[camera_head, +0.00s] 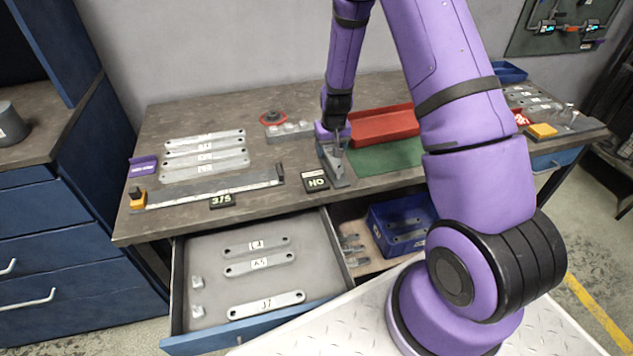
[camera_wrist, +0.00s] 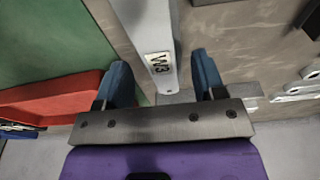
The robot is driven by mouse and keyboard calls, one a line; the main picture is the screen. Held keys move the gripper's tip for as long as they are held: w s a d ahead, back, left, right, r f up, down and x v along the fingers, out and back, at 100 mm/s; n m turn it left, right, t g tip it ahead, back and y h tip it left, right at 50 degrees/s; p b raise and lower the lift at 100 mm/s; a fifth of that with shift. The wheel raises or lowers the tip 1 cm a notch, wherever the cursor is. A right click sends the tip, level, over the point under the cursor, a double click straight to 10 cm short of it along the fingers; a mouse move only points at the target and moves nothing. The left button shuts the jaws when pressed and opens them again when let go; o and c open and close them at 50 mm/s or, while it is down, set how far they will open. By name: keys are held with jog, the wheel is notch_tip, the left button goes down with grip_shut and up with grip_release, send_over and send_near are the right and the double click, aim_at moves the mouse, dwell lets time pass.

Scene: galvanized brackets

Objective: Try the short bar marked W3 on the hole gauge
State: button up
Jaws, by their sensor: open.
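The short bar marked W3 (camera_wrist: 159,68) is a grey metal strip with a white label, seen in the wrist view between my two fingers. My gripper (camera_wrist: 163,82) is open, with a blue finger on either side of the bar and gaps showing. In the head view my gripper (camera_head: 337,143) points down over a grey metal fixture (camera_head: 334,172) by a dark HD plate (camera_head: 315,181). This fixture seems to be the hole gauge. The bar appears to lie on it, but my gripper hides part, and I cannot tell how its holes sit on any pins.
A red tray (camera_head: 385,126) and green mat (camera_head: 385,158) lie right of my gripper. Several long bars (camera_head: 204,155) and a long ruler-like fixture (camera_head: 210,189) lie left. An open drawer (camera_head: 215,246) holds more bars; a blue bin (camera_head: 387,243) sits beside it.

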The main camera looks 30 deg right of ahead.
notch_tip(320, 180, up, 11)
jog(key=s, duration=0.1)
jog(key=shift+s+a+f, duration=0.15)
jog(key=shift+s, duration=0.15)
dwell(0.5)
jog(key=s+a+r+t, duration=0.1)
jog(key=s+a+r, duration=0.1)
jog(key=s+r, duration=0.35)
jog(key=s+a+r+n, duration=0.1)
jog(key=s+a+r, duration=0.15)
jog(key=r, duration=0.65)
jog(key=s+a+r+t, duration=0.1)
jog(key=s+r, duration=0.3)
jog(key=r, duration=0.3)
jog(key=s+a+r, duration=0.1)
jog(key=s+r, duration=0.1)
jog(key=s, duration=0.4)
jog(key=s+r+t, duration=0.1)
jog(key=s+r, duration=0.2)
jog(key=s, duration=0.4)
jog(key=s+a+r+n, duration=0.1)
jog(key=s+r, duration=0.2)
jog(key=s, duration=0.3)
jog(key=shift+s+a, duration=0.3)
jog(key=shift+a, duration=0.05)
